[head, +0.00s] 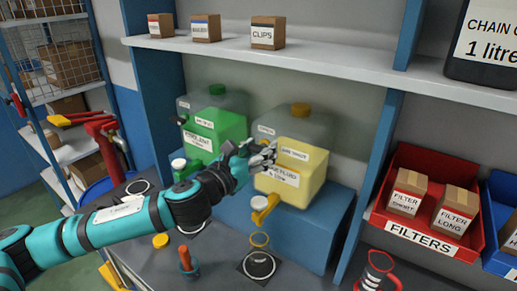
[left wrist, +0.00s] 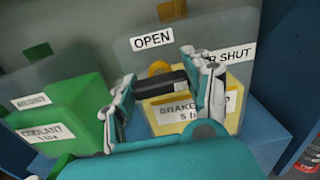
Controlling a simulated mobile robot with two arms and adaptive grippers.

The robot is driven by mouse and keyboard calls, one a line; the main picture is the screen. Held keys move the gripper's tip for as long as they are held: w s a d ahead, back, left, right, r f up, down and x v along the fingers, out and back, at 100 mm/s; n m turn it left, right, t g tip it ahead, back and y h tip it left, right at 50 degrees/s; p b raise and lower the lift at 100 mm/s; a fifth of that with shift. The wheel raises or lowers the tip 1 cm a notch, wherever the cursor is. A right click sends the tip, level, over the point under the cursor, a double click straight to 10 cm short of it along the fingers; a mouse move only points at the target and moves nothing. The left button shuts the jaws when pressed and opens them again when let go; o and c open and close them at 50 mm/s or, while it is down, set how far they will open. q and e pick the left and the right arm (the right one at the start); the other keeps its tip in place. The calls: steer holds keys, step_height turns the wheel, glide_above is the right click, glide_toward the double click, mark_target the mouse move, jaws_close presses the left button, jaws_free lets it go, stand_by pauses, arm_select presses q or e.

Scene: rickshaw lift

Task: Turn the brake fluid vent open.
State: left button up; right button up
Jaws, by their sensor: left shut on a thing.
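The brake fluid tank (head: 300,172) is a clear container with yellow fluid, on a blue stand right of the green coolant tank (head: 218,128). My left gripper (head: 266,153) is at the tank's upper front left. In the left wrist view its two fingers (left wrist: 165,84) are on either side of the vent (left wrist: 159,69), a yellow part with a dark bar before it. The gripper is shut on it, though the contact is mostly hidden. An OPEN label (left wrist: 152,39) is above; a label ending in SHUT (left wrist: 232,54) is at the right. My right gripper is not in view.
A yellow tap (head: 265,208) is below the brake fluid tank, above a ring on the bench (head: 225,250). An orange-handled tool (head: 187,262) stands on the bench. A shelf (head: 330,62) runs above. A red filter bin (head: 430,205) is at the right.

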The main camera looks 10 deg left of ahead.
arm_select(q)
steer(key=n+p, duration=0.1)
steer(key=n, duration=0.3)
steer(key=shift+n, duration=0.3)
steer(key=n+p, duration=0.1)
steer(key=n, duration=0.3)
steer(key=shift+n, duration=0.3)
steer(key=n, duration=0.4)
steer(key=shift+p, duration=0.4)
steer(key=shift+f+n+p, duration=0.1)
steer(key=shift+n+p, duration=0.25)
steer(key=shift+n, duration=1.65)
steer(key=o, duration=1.2)
steer(key=shift+a, duration=0.1)
